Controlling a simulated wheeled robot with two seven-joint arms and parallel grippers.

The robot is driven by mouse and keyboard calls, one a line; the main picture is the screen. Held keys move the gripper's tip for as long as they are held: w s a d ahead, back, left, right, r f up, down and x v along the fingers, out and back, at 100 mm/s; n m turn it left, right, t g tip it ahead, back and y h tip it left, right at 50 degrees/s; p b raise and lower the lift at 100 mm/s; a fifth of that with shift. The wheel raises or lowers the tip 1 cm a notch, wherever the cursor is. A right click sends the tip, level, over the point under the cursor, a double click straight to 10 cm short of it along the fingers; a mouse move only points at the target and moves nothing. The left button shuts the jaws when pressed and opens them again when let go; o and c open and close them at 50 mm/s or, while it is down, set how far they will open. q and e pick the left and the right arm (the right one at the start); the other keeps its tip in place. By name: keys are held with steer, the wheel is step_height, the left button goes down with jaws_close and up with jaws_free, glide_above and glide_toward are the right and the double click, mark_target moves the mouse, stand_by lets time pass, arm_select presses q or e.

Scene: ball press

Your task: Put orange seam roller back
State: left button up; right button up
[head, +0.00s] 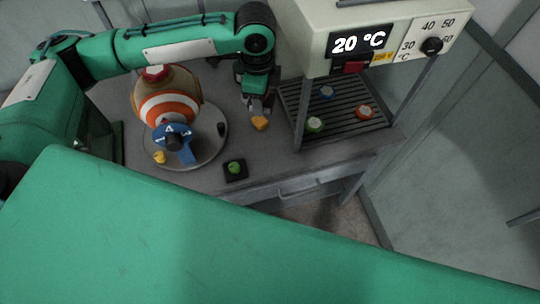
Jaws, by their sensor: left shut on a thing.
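My left gripper (257,110) points down over the table and is shut on the orange seam roller (260,123). The roller is just below the fingertips, left of the slatted rack; I cannot tell whether it touches the table. My right gripper is not in view.
A heater box (365,35) reading 20 °C stands on posts above a slatted rack (345,112) with blue (327,92), orange (365,112) and green (315,125) pieces. An orange-and-white ball (167,100) sits on a round plate (207,150). A black pad (235,178) holds a green knob (234,167).

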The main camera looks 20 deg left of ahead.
mark_target(269, 102)
arm_select(q)
steer(key=f+m, duration=0.1)
steer(key=d+m, duration=0.1)
steer(key=m, duration=0.1)
steer(key=shift+f+m+b, duration=0.3)
steer(key=shift+f+b, duration=0.05)
steer(key=shift+f, duration=0.05)
steer(key=m, duration=0.2)
steer(key=d+f+m, duration=0.1)
steer(key=shift+s+f+m+b, duration=0.1)
steer(key=shift+f+m+b, duration=0.05)
steer(key=shift+m+b, duration=0.2)
step_height(269, 102, down, 15)
steer(key=p, duration=0.3)
steer(key=shift+f, duration=0.15)
step_height(269, 102, down, 4)
steer(key=shift+p, duration=0.3)
steer(key=shift+f, duration=0.3)
steer(key=shift+f, duration=0.15)
steer(key=o, duration=1.1)
